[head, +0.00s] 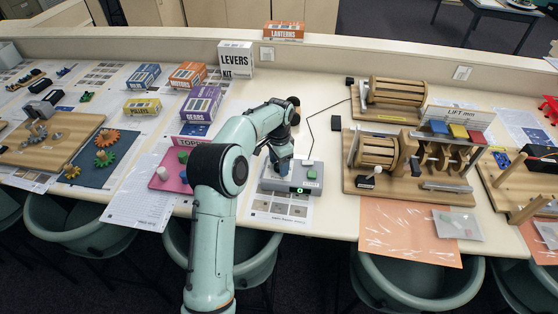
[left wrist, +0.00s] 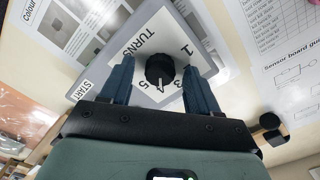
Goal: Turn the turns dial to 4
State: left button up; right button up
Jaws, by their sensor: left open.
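The turns dial (left wrist: 160,68) is a black round knob on a grey box with a white label reading TURNS. In the left wrist view the numbers 1, 3 and 5 are readable around it. A pale pointer mark at the knob's lower side lies between the 5 and the 3. My left gripper (left wrist: 158,65) is open, with one blue finger on each side of the knob; whether they touch it I cannot tell.
A pink board (head: 160,181) with small pegs lies left of the box. A wooden drum mechanism (head: 380,152) stands to the right. A black cable runs behind the box. Kit boxes, including the white Levers kit (head: 236,60), stand at the back.

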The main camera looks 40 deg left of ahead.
pick_arm(q)
notch_tip(320, 180, up, 13)
jog(key=shift+r, duration=0.2)
dwell(0.7)
